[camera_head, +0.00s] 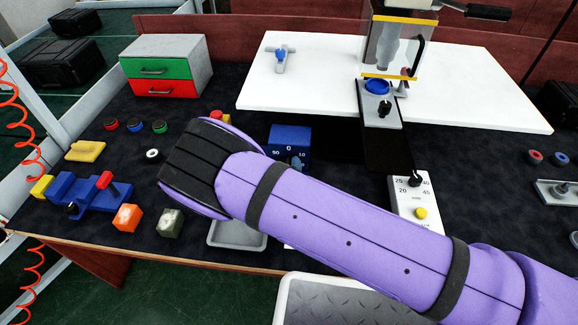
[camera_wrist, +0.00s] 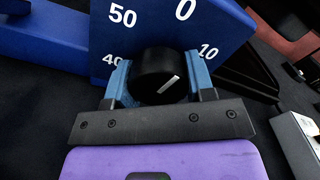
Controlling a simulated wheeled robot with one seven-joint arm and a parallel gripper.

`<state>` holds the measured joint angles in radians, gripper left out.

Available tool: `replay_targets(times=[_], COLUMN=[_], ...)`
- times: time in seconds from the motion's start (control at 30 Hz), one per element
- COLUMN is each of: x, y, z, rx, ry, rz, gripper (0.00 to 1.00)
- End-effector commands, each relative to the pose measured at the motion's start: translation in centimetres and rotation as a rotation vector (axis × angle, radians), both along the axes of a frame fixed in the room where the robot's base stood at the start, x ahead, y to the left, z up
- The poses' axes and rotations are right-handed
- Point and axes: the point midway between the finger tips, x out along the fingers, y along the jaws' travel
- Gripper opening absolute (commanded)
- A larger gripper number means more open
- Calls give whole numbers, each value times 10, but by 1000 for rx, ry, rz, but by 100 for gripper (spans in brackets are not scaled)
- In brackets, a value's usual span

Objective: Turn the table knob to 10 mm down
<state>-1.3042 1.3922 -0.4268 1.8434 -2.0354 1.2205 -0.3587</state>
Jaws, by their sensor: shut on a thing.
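A blue dial block (camera_wrist: 205,25) carries white numbers 50, 0, 10 and 40 in the wrist view; its blue face also shows in the head view (camera_head: 290,133), partly behind my arm. The black round knob (camera_wrist: 158,66) sits on this face, with a white line slanting up and right, roughly toward the 10. My gripper (camera_wrist: 160,75) has its blue fingers on the left and right sides of the knob and is shut on it. In the head view my purple arm hides most of the gripper and the block's lower part.
A white panel (camera_head: 407,207) with a black knob and yellow button stands right of my arm. Behind are a white board (camera_head: 470,75) and a drawer cabinet (camera_head: 165,65). Blue fixture (camera_head: 88,193), orange block (camera_head: 127,217) and grey-green block (camera_head: 170,223) lie left. A grey tray (camera_head: 222,240) lies near the front edge.

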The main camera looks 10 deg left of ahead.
Motion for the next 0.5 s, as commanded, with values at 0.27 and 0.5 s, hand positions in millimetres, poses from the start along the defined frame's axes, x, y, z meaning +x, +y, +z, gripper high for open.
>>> replay_targets(times=[0.27, 0.5], x=[0, 0], y=[1, 3], z=[-1, -1], rx=[252, 478], ry=[16, 29], rz=[-1, 0], gripper=[26, 26])
